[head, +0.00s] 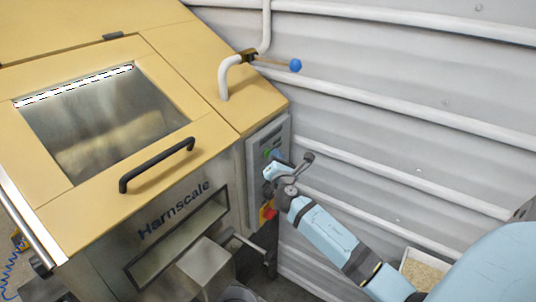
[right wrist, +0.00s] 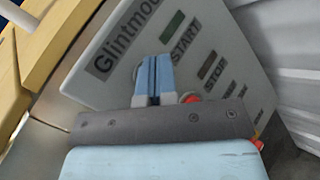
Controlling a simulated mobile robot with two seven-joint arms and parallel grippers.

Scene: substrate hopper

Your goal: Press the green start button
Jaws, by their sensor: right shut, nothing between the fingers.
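The grey control panel (head: 283,131) is on the right side of the yellow-topped hopper. A small green spot, apparently the green start button (head: 267,152), shows on it just beyond my right gripper (head: 273,164). In the right wrist view the panel (right wrist: 105,30) carries a START label (right wrist: 186,41) with a green patch above it. My right gripper (right wrist: 155,62) is shut and empty, its fingertips at the panel beside that label. The fingers hide the spot next to START, and I cannot tell whether they touch the button. My left gripper is out of view.
A STOP label (right wrist: 214,72) and a partly hidden red button (right wrist: 190,98) are close to the fingers. A red emergency knob on yellow (head: 267,213) is lower on the panel. The corrugated wall (head: 400,120) stands to the right. A blue-knobbed lever (head: 295,65) is above.

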